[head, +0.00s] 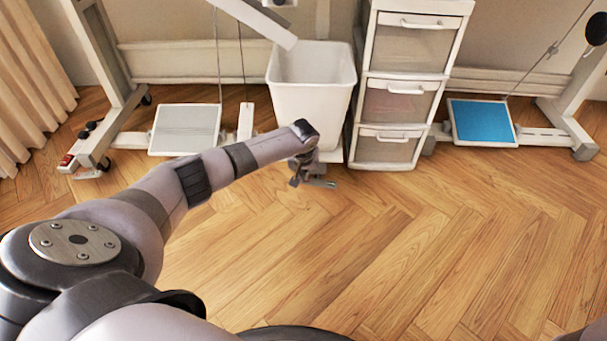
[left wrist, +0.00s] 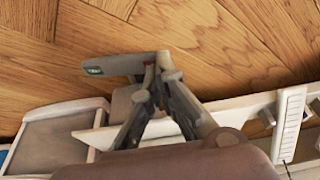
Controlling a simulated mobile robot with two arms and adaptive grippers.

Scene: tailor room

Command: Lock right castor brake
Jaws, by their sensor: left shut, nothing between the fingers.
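The right castor's brake lever (left wrist: 112,65) shows in the left wrist view as a grey tab with a small green mark, just beyond my fingertips. In the head view a grey part (head: 320,184) that looks like this lever sits low by the floor, in front of the white bin. My left gripper (head: 300,176) is there too, pointing down. Its fingers close together in the left wrist view (left wrist: 156,84), with nothing held. The tips overlap the inner end of the lever; I cannot tell whether they touch it. The castor wheel is mostly hidden. My right gripper is out of view.
A white bin (head: 308,100) and a white drawer unit (head: 395,120) stand close behind my left gripper. A castor with a red tab (head: 67,160) is at the far left. Grey (head: 186,128) and blue (head: 482,122) pedals lie either side. The wooden floor in front is clear.

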